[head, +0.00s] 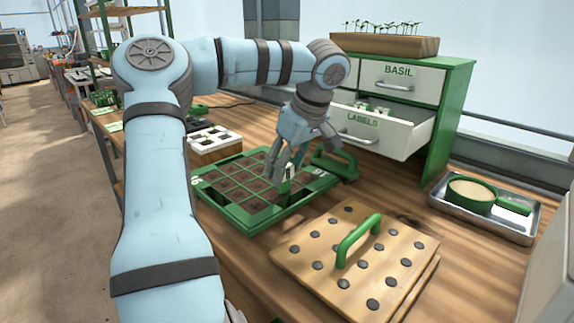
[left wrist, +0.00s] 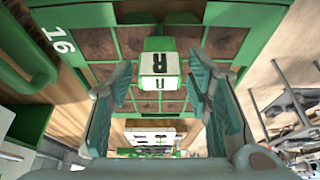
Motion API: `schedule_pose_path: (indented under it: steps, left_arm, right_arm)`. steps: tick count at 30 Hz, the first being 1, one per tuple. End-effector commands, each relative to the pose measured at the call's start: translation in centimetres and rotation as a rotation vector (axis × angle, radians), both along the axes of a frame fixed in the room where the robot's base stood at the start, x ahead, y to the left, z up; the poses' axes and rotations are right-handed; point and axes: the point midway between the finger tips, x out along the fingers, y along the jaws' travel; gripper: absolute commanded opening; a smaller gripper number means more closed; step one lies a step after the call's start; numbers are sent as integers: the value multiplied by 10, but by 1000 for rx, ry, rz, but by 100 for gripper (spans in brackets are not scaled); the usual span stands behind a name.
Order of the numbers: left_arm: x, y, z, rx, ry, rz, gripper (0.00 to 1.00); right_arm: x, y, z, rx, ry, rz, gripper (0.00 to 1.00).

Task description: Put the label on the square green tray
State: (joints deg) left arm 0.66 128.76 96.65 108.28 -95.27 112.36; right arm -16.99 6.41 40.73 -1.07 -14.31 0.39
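The square green tray (head: 250,224) lies on the wooden bench with dark soil in its cells. It also shows in the left wrist view (left wrist: 88,14), with a white 16 on its rim. My left gripper (head: 286,172) points down over the right part of the tray. In the left wrist view its fingers (left wrist: 161,85) stand apart, with a small white and green label (left wrist: 159,64) between them. The label bears dark letters, and gaps show on both sides of it. The label's foot is hidden, so I cannot tell how it rests. My right gripper is not in view.
A wooden board (head: 330,283) with a green handle lies in front of the tray. A white cell tray (head: 203,148) is behind left. The LABELS drawer (head: 375,135) stands open in the green cabinet (head: 453,115). A metal tray (head: 524,228) with a bowl is at right.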

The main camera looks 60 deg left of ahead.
Motion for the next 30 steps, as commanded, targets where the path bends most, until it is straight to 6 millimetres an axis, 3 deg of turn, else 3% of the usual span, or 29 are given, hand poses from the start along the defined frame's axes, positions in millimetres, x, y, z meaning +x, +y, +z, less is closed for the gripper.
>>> schedule_pose_path:
  steps: [11,15,22,26,30]
  left_arm:
    - [0,-1,7,1,0,1,53]
    - [4,-10,37,5,1,0,53]
    - [11,-34,97,4,0,1,53]
    - [13,-41,113,2,0,1,53]
    - [14,-43,115,-1,0,0,53]
  right_arm:
    - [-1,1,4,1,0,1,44]
    - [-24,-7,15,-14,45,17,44]
    - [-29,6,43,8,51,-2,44]
    - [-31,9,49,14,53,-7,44]
    - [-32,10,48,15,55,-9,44]
